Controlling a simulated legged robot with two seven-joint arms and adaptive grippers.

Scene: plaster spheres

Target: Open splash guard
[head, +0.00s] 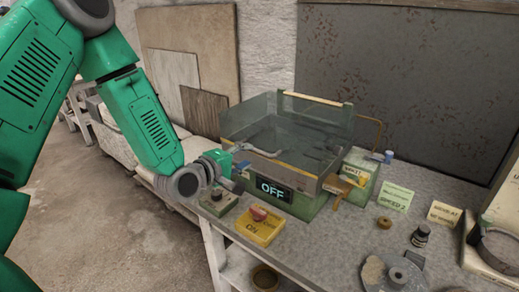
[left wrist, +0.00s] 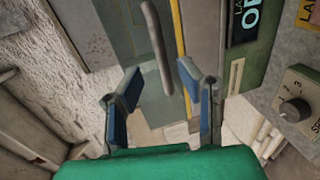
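The splash guard (head: 238,124) is a clear, box-like screen on the green machine at the middle of the head view. A grey bar handle (head: 258,151) is on its front side. My left gripper (head: 240,165) is at the guard's front left corner, close to the handle. In the left wrist view, the left gripper (left wrist: 158,78) is open, with blue pads on both fingers. The handle (left wrist: 155,45) runs down into the space between the fingertips there. I cannot tell whether either finger touches it. My right gripper is in neither view.
The machine carries an "OFF" display (head: 273,189). A yellow box with a red button (head: 259,213) and a dial box (head: 217,201) stand before it on the bench (head: 330,240). Dial (left wrist: 294,109) is right of the gripper. Loose parts lie at right.

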